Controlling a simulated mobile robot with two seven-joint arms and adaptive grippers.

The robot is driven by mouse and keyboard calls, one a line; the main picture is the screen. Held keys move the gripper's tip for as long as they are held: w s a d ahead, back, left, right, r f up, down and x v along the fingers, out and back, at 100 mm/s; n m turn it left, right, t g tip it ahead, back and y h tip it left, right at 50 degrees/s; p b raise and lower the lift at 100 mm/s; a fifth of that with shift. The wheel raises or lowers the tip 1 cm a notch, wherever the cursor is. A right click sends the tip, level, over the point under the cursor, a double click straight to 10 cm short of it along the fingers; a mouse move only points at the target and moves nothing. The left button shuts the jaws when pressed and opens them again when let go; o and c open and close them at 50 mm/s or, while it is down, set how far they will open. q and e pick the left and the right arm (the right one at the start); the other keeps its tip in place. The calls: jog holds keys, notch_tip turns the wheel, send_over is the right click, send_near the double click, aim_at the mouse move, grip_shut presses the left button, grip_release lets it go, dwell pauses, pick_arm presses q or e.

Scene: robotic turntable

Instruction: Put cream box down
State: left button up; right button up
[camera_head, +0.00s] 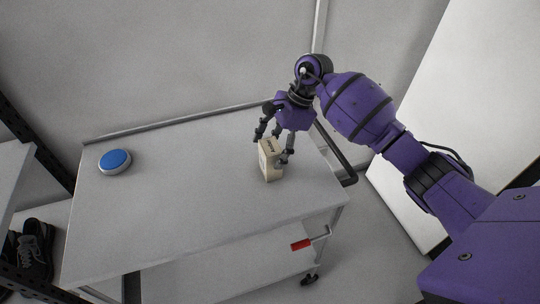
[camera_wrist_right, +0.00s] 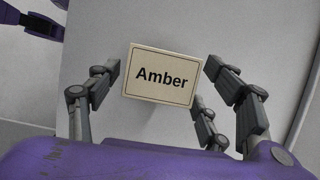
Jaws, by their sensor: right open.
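The cream box (camera_head: 269,163) stands upright on the grey cart top (camera_head: 190,200), toward its right side. In the right wrist view the cream box (camera_wrist_right: 161,76) shows its top, labelled "Amber", between the fingers. My right gripper (camera_head: 274,145) is open around the upper part of the box. In the right wrist view the fingers of my right gripper (camera_wrist_right: 158,82) are spread, with gaps between them and the box. My left gripper does not show in the head view.
A blue round button (camera_head: 115,160) with a grey base sits at the cart's left. The middle of the cart top is clear. A raised rail runs along the back edge. A red-handled lever (camera_head: 300,244) is below the right front. Dark shoes (camera_head: 33,248) sit on a shelf at left.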

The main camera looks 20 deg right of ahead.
jog(key=v, duration=0.9)
jog(key=shift+r+b, duration=0.15)
jog(key=shift+b, duration=0.25)
jog(key=shift+d, duration=0.1)
